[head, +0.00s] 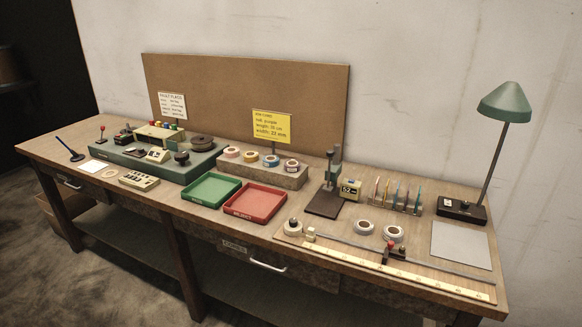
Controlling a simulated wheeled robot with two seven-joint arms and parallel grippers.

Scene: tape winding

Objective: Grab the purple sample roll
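Several small sample rolls stand in a row on a grey stone-like block at the middle back of the bench. The rightmost roll (292,165) looks pale with a dark, possibly purple core; it is too small to be sure of its colour. The roll beside it (271,160) has a blue-looking core. Neither of my grippers is in view.
A green tray (211,204) and a red tray (255,217) lie in front of the block. A green machine (190,170) stands left; a dark-based stand (324,203), more rolls (364,227), a ruler (400,273) and a lamp (505,102) are right.

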